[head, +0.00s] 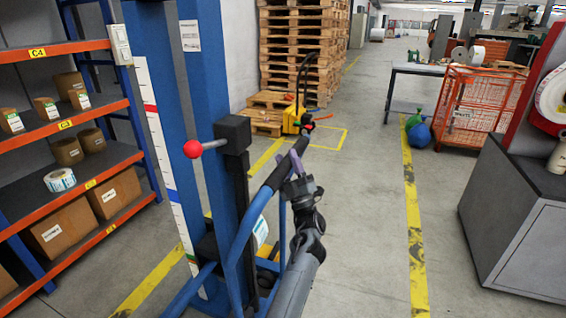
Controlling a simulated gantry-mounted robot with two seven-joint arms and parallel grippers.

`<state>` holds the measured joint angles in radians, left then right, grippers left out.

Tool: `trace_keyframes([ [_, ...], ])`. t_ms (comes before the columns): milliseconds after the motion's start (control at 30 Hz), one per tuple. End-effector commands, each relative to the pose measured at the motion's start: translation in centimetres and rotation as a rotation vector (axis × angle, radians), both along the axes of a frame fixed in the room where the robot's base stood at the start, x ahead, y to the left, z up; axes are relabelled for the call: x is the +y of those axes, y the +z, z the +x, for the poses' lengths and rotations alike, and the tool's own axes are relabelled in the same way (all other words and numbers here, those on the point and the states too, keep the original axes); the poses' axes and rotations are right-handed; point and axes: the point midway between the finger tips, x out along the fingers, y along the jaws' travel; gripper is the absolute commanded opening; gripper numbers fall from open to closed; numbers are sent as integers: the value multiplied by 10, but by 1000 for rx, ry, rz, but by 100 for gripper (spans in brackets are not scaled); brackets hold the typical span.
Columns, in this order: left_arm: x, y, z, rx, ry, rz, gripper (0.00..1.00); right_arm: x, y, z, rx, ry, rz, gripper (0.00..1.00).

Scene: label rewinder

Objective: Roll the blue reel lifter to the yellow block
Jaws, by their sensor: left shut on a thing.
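The blue reel lifter (218,130) stands close in front of me at the left, its tall blue mast running out of the top of the head view. It has a white scale strip, a lever with a red knob and a push handle (268,187) with a black grip. My left gripper (296,168) is shut on the handle near the grip's upper end; the arm hides part of the lifter's base. A yellow patch (264,272) shows low behind the lifter's frame; I cannot tell whether it is the yellow block. My right gripper is not in view.
Orange shelves (62,128) with boxes stand close on the left. Stacked pallets (300,50) and a yellow pallet truck (292,120) stand ahead. An orange mesh cage (484,108) and a grey cabinet (530,225) are on the right. The floor (360,215) between the yellow lines is clear.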

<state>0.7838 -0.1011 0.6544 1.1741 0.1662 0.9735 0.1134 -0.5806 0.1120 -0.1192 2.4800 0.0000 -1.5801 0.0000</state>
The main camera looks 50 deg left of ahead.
Motion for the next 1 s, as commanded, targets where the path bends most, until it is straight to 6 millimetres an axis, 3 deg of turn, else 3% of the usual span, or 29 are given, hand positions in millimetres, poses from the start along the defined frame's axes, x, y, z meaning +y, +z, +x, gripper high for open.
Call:
trace_keyframes([
  [300, 3, -4, -1, 6, 1, -7, 0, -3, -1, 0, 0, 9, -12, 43],
  [333, 3, -4, -1, 6, 1, -7, 40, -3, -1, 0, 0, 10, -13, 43],
  [467, 3, -4, -1, 5, 2, -6, 59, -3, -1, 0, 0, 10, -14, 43],
  [800, 0, -3, 0, 2, 0, -3, 59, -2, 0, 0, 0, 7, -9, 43],
  [1000, -12, -17, -2, 4, 0, -5, 59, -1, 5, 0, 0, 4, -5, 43],
])
